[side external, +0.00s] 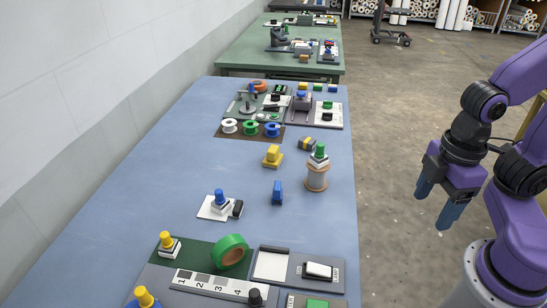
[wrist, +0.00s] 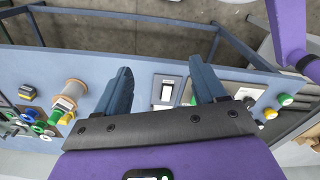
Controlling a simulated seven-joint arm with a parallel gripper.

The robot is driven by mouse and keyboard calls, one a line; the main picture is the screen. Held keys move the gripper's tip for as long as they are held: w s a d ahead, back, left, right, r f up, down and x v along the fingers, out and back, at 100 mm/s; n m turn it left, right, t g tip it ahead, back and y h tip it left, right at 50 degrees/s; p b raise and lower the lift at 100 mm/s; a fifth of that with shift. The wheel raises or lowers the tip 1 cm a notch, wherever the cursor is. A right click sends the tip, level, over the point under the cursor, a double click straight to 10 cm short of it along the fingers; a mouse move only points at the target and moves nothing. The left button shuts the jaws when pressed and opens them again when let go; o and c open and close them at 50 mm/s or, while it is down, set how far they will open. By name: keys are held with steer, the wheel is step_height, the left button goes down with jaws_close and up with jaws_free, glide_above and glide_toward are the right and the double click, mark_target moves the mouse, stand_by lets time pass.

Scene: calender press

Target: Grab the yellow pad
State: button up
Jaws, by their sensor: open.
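Two yellow items stand mid-table in the side view, and I cannot tell for sure which is the yellow pad. One is a yellow block on a wider yellow base (side external: 272,156). The other is a small yellow-and-dark-grey block (side external: 307,144), left of the spool's top; a similar block shows at the left edge of the wrist view (wrist: 27,92). My gripper (side external: 436,206) is open and empty, off the table's right side, well apart from both. Its two blue fingers show in the wrist view (wrist: 162,72).
A spool (side external: 317,178) with a green-topped knob on it stands beside the yellow items, near the blue table's (side external: 150,170) right edge. A blue upright piece (side external: 277,192) stands in front. A green tape roll (side external: 231,251) and panels fill the near end. The table's left side is clear.

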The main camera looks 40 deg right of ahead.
steer(key=shift+c, duration=1)
steer(key=w+a+f+n+t+h, duration=0.1)
steer(key=w+a+n+t+h, duration=0.2)
steer(key=w, duration=0.8)
steer(key=w+a+f+n+h, duration=0.25)
steer(key=w+a, duration=0.25)
steer(key=w, duration=0.5)
steer(key=n+t+h, duration=0.4)
steer(key=n+h, duration=0.2)
steer(key=n, duration=0.1)
glide_toward(275, 148)
steer(key=x, duration=1.2)
steer(key=shift+w+a+f, duration=0.25)
steer(key=shift+t, duration=0.3)
steer(key=c, duration=1.1)
